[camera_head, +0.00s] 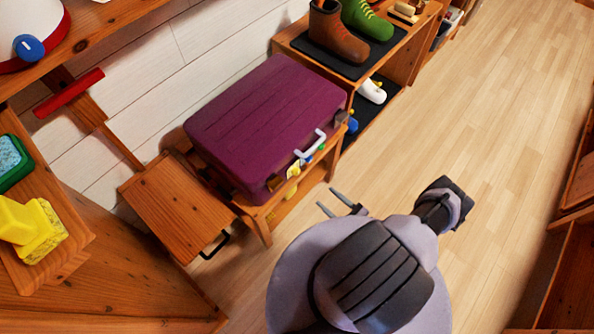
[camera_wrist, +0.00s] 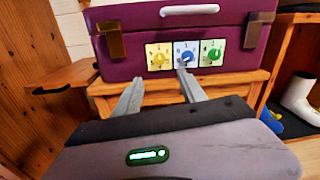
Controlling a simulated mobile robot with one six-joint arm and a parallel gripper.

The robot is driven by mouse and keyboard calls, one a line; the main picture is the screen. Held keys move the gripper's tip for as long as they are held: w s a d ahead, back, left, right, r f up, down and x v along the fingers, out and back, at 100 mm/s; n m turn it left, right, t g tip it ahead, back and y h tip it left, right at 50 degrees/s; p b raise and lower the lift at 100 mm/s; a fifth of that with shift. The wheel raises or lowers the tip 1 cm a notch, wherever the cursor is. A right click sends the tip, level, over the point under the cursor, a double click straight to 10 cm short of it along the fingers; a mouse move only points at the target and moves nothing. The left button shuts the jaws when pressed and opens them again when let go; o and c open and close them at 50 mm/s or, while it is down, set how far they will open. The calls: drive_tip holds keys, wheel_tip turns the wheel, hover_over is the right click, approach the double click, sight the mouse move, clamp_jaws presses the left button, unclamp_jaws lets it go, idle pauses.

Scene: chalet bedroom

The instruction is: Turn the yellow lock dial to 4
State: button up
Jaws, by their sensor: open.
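The purple suitcase (camera_head: 262,120) lies on a wooden bench. Its front carries a yellow lock dial (camera_wrist: 159,58), a blue dial (camera_wrist: 186,56) and a green dial (camera_wrist: 212,54), each on a pale numbered plate. The yellow dial is leftmost in the wrist view; it also shows small in the head view (camera_head: 293,171). Its setting is too small to read. My gripper (camera_wrist: 160,76) is open and empty in front of the suitcase, its fingertips below and to either side of the yellow dial in the wrist view. In the head view, my gripper (camera_head: 327,198) is apart from the suitcase.
A white handle (camera_wrist: 190,10) and two brass latches (camera_wrist: 112,42) jut from the suitcase front. The wooden bench (camera_wrist: 225,80) runs below it. Boots (camera_head: 335,35) stand on a shelf to the right. Open floor (camera_head: 480,130) lies right.

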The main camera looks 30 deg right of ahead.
sight(298, 173)
drive_tip(key=b+x, duration=0.2)
drive_tip(key=x, duration=1.2)
drive_tip(key=shift+s, duration=0.1)
drive_tip(key=shift+c, duration=0.4)
clamp_jaws()
